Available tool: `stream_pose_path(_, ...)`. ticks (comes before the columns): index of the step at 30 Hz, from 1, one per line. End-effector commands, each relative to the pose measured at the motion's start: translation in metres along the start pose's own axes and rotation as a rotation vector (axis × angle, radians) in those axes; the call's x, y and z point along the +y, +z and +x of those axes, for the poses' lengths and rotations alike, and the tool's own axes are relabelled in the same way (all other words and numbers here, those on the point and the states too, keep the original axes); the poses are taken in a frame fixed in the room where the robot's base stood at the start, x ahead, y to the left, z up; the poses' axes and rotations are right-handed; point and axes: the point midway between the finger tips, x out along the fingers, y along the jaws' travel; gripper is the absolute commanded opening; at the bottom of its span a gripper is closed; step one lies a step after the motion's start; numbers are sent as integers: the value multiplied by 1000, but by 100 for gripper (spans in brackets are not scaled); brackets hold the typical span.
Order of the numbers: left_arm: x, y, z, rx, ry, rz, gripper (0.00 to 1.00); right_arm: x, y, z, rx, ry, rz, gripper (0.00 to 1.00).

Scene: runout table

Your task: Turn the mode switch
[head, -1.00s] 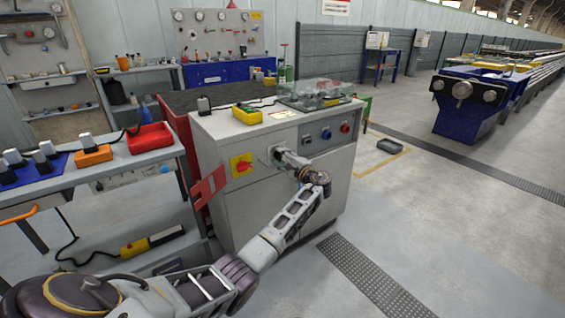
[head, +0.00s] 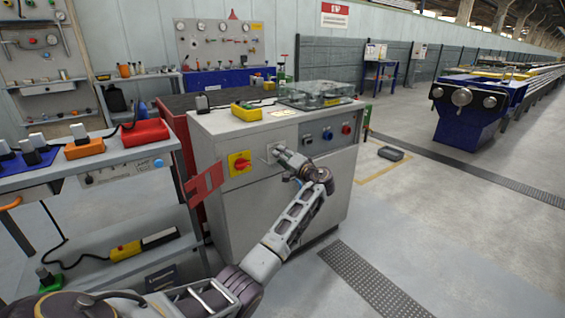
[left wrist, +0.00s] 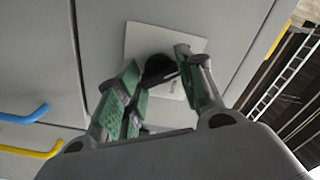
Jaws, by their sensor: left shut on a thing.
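The mode switch (left wrist: 158,68) is a dark knob on a pale square plate (left wrist: 140,40) on the front of the grey cabinet (head: 275,190). In the left wrist view my left gripper (left wrist: 160,80) has its green-padded fingers on both sides of the knob, shut on it. The plate looks tilted in that view. In the head view the left gripper (head: 279,153) reaches the cabinet's front, and the hand mostly hides the knob. My right gripper is in neither view.
A red rotary handle on a yellow plate (head: 240,163) sits left of the switch. Blue and red buttons (head: 346,129) sit to the right. A yellow pendant (head: 246,111) lies on the cabinet top.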

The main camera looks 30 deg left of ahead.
Motion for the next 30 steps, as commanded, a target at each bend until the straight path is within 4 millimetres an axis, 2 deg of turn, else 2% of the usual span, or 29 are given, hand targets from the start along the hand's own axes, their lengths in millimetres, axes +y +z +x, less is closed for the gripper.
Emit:
stream_pose_path(9,4,2,-1,-3,4,-112,14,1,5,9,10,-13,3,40)
stream_pose_path(24,3,2,-1,-4,4,-130,14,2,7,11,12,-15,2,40)
stream_pose_path(25,3,2,-1,-4,4,-130,42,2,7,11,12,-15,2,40)
stream_pose_path(30,2,1,-1,-2,3,-131,61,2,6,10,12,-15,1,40)
